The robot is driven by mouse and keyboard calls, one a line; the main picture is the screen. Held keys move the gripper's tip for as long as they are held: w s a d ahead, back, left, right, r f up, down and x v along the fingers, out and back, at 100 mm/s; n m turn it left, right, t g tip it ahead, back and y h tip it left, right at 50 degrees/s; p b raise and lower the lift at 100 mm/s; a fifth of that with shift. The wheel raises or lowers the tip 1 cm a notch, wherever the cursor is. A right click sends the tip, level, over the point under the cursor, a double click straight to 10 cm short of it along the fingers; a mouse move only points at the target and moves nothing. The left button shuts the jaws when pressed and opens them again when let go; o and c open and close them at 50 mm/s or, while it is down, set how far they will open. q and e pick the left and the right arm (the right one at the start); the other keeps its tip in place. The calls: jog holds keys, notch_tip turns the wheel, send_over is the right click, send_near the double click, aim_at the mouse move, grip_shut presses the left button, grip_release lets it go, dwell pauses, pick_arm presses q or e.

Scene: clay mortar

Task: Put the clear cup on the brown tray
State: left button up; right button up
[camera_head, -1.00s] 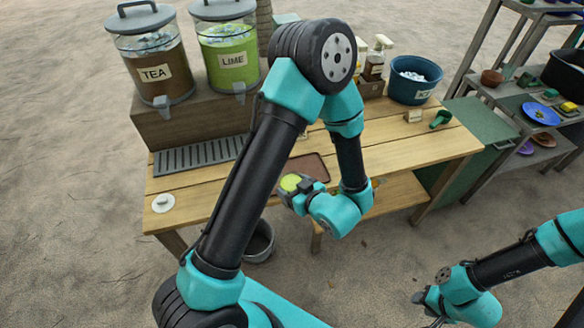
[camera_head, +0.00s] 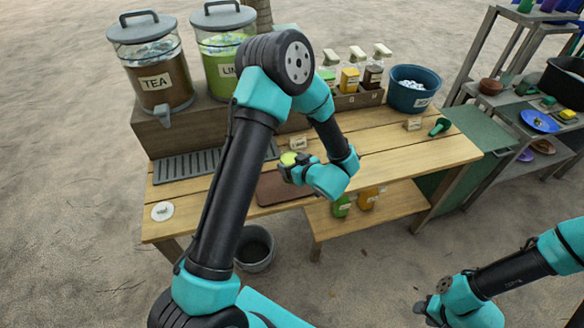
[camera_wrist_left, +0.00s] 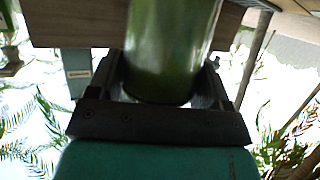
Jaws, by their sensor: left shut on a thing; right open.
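The clear cup (camera_head: 289,158) is filled with green liquid, and its green top shows in the head view. My left gripper (camera_head: 294,167) is shut on it and holds it over the far side of the brown tray (camera_head: 278,192). The cup looks about upright; its gap to the tray is hard to judge. In the left wrist view the green-filled cup (camera_wrist_left: 168,60) sits between the jaws. The tray lies flat on the wooden table, partly hidden by my left arm and gripper. My right gripper (camera_head: 430,308) is open and empty, off the table at the lower right.
Tea (camera_head: 150,70) and lime (camera_head: 218,55) dispensers stand on a wooden riser, with a dark drip grate (camera_head: 185,167) before them. A condiment caddy (camera_head: 358,100) and a blue ice bucket (camera_head: 415,92) stand at the back right.

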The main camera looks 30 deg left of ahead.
pick_arm(q)
jog(key=shift+w, duration=0.15)
jog(key=shift+w+a+f, duration=0.1)
jog(key=shift+w+f, duration=0.05)
jog(key=shift+f, duration=0.45)
jog(key=shift+w+a+f, duration=0.15)
jog(key=shift+f, duration=0.45)
jog(key=shift+w+a+f, duration=0.1)
jog(key=shift+w+f, duration=0.05)
jog(key=shift+f, duration=0.45)
jog(key=o, duration=1.2)
jog(key=shift+f, duration=0.1)
jog(key=shift+o, duration=0.2)
jog(key=shift+s+d+r, duration=0.1)
jog(key=shift+d+r, duration=0.1)
jog(key=v, duration=1.1)
jog(key=shift+d, duration=0.25)
